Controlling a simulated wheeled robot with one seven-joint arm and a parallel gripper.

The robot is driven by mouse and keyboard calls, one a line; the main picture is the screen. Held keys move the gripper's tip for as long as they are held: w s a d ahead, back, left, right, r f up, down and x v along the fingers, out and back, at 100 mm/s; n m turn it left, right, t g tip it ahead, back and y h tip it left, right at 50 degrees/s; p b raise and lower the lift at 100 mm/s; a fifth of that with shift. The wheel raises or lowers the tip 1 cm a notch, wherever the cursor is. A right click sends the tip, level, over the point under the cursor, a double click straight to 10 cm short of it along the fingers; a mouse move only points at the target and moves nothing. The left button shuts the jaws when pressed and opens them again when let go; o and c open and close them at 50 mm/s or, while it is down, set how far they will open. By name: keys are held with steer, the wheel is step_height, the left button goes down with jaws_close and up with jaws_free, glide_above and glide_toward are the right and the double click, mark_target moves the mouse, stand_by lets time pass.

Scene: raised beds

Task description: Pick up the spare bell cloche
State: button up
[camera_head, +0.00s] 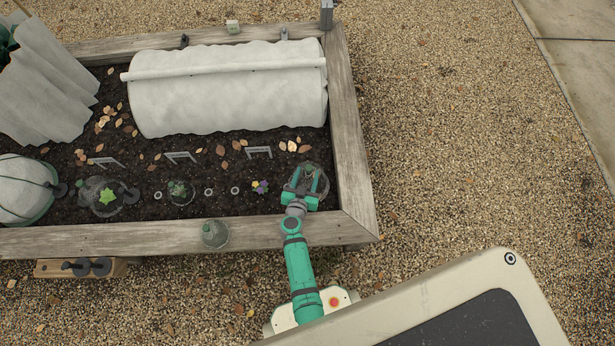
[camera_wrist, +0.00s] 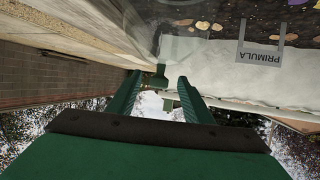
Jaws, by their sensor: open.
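My gripper (camera_head: 303,180) is open over the bed's front right corner, above a clear bell cloche (camera_head: 322,184) on the soil. The gripper partly hides that cloche. In the wrist view my open fingers (camera_wrist: 164,88) show with a small dark green knob (camera_wrist: 158,77) between or just beyond their tips; I cannot tell whether they touch it. Another clear greenish bell cloche (camera_head: 215,235) stands upright on the front timber edge, left of my arm. The pictures do not mark which cloche is the spare.
The raised bed (camera_head: 362,185) holds a white fleece tunnel (camera_head: 230,90), grey label frames (camera_head: 180,156) and smaller cloches over plants (camera_head: 104,197). A wrist-view label (camera_wrist: 262,54) reads PRIMULA upside down. A wooden shelf (camera_head: 52,268) hangs at front left.

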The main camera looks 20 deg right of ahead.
mark_target(310, 165)
steer(key=shift+x, duration=0.9)
steer(key=w, duration=0.1)
steer(key=w+d, duration=0.2)
steer(key=shift+w+d+f, duration=0.15)
steer(key=shift+w+f, duration=0.05)
steer(key=shift+f, duration=0.1)
steer(key=shift+w+d+f, duration=0.2)
steer(key=shift+w, duration=0.25)
steer(key=shift+c, duration=0.3)
jaws_close()
